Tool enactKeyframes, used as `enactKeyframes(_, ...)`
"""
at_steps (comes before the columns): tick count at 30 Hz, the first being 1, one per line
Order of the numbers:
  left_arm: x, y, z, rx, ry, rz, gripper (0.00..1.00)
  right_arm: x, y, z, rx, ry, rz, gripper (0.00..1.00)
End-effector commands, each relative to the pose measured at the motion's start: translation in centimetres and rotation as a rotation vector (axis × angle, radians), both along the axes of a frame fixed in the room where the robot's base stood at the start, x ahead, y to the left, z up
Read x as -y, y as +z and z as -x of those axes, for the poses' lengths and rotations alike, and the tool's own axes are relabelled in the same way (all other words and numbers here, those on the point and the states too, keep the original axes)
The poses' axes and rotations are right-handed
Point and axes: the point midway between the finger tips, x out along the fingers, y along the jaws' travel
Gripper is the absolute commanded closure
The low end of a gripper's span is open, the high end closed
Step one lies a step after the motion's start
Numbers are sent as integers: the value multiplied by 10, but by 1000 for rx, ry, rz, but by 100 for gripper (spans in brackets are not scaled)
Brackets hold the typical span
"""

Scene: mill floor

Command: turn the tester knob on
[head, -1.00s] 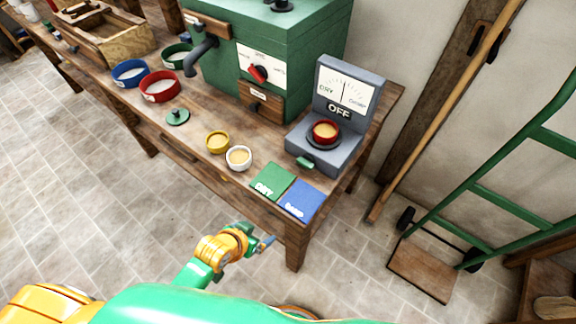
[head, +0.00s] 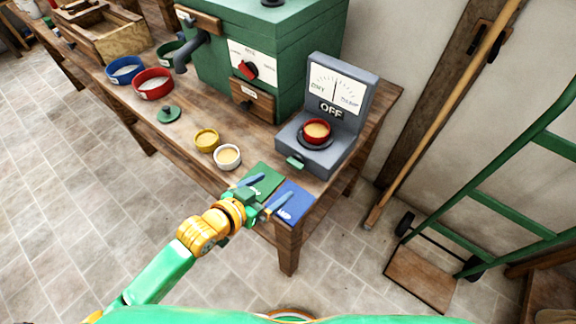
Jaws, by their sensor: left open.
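The grey tester (head: 345,120) stands near the right end of the wooden bench, with an upright DRY–DAMP dial (head: 336,88) and an OFF sign (head: 331,110). A red cup (head: 316,131) of pale contents sits on its round pan. The small green knob (head: 295,162) is on the tester's front face, low and to the left. My left gripper (head: 278,184) is open and empty, over the green card (head: 263,183) and blue card (head: 291,204) in front of the tester. Its fingertips point toward the knob but appear short of it. My right gripper is out of view.
A yellow cup (head: 207,141) and a white cup (head: 227,157) stand left of the tester. A green machine (head: 270,50) with a red knob rises behind them. A green hand truck (head: 490,190) and a broom (head: 440,120) are to the right.

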Motion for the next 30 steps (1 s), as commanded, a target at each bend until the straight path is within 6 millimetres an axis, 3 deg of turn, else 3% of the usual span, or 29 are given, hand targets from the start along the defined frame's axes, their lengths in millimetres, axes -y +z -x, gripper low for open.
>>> enactKeyframes(6,4,10,-25,91,-32,49,5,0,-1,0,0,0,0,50)
enactKeyframes(15,35,-12,-66,90,-32,50,5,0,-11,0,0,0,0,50)
enactKeyframes(25,40,-14,-72,90,-33,48,5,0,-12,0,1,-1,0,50)
enactKeyframes(26,40,-14,-72,90,-33,48,10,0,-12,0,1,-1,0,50)
enactKeyframes(30,40,-14,-72,89,-33,48,48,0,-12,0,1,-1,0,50)
